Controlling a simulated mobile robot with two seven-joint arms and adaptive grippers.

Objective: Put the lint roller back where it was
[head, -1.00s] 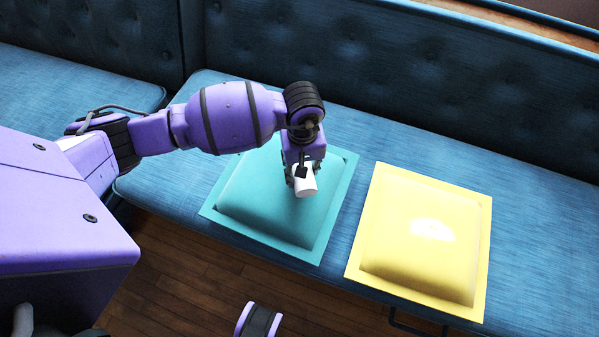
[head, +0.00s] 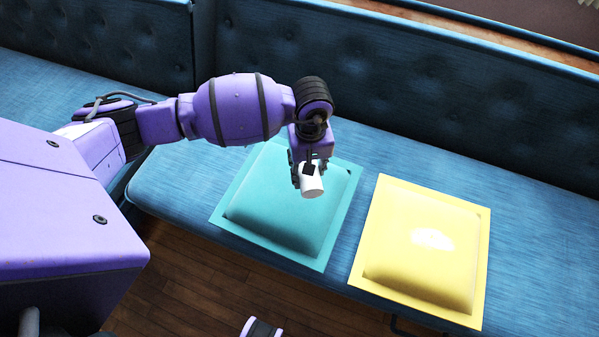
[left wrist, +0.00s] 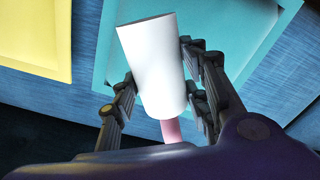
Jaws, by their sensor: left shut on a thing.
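The lint roller has a white cylinder (head: 312,181) and, in the left wrist view, a pink handle (left wrist: 171,130). My left gripper (head: 309,174) is shut on the lint roller; in the left wrist view its dark fingers lie on both sides of the white roll (left wrist: 153,65). It holds the roller over the teal cushion (head: 284,205) on the blue bench. Whether the roller touches the cushion cannot be told. The yellow cushion (head: 415,255) lies to the right, with a pale patch (head: 432,239) on top. My right gripper is not clearly in view.
The blue bench seat (head: 400,150) runs beneath both cushions, with a tufted backrest (head: 400,75) behind. Bare seat shows behind and between the cushions. Wooden floor (head: 200,285) lies in front of the bench.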

